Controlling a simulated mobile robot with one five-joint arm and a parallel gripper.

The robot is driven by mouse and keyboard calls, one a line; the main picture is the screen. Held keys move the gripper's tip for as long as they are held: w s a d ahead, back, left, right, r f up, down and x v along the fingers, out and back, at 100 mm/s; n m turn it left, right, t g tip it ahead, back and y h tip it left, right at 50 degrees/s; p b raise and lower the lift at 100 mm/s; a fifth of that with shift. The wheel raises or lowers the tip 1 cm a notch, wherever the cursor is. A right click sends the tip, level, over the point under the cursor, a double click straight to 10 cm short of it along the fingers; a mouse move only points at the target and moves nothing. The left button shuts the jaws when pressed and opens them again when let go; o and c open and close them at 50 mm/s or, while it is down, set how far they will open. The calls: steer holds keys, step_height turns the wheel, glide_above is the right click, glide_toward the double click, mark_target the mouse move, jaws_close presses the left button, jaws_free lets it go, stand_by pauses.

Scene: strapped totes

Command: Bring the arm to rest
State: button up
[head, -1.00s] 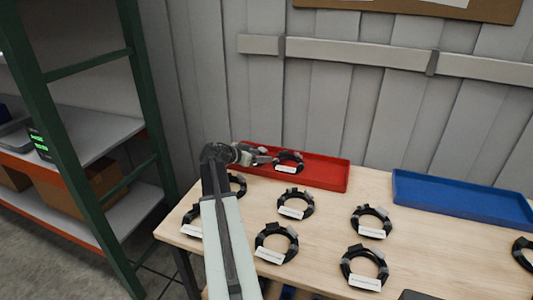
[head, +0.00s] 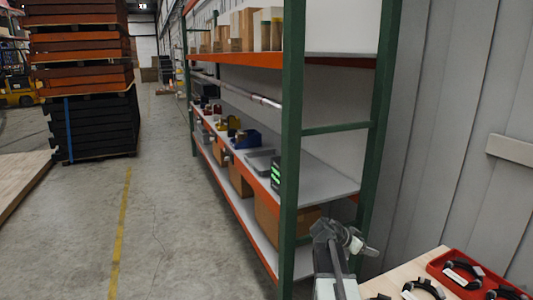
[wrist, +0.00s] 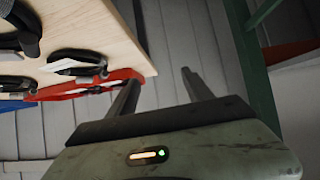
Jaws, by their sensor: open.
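My gripper (head: 362,247) is in the lower right of the head view, in front of the green shelf post and left of the wooden table (head: 402,273). In the wrist view my gripper (wrist: 160,80) has its two fingers apart, with nothing between them. The wrist view shows grey wall planks and floor-side shadow beyond the fingertips. The arm is raised beside the table's corner, apart from the table in the wrist view.
A red tray (head: 487,273) on the table holds a black strapped ring (head: 462,268); more rings lie nearby. A blue tray edge (wrist: 14,105) shows in the wrist view. A green-posted shelf (head: 291,150) stands close to my arm.

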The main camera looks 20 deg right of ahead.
steer(key=w+a+n+t+y+p, duration=0.1)
steer(key=w+a+n+y+p, duration=0.2)
steer(key=a, duration=1.3)
steer(key=s+a+f+n+y, duration=0.1)
steer(key=a+n, duration=0.3)
steer(key=a, duration=0.6)
steer(key=s+a+f+n+g+y, duration=0.1)
steer(key=s+a+n+y, duration=0.3)
steer(key=a, duration=0.6)
steer(key=s+a+f+n+y+p, duration=0.1)
steer(key=s+a+f+n+y, duration=0.2)
steer(key=a+n, duration=0.3)
steer(key=a, duration=0.4)
steer(key=shift+f, duration=0.25)
steer(key=shift+d, duration=0.1)
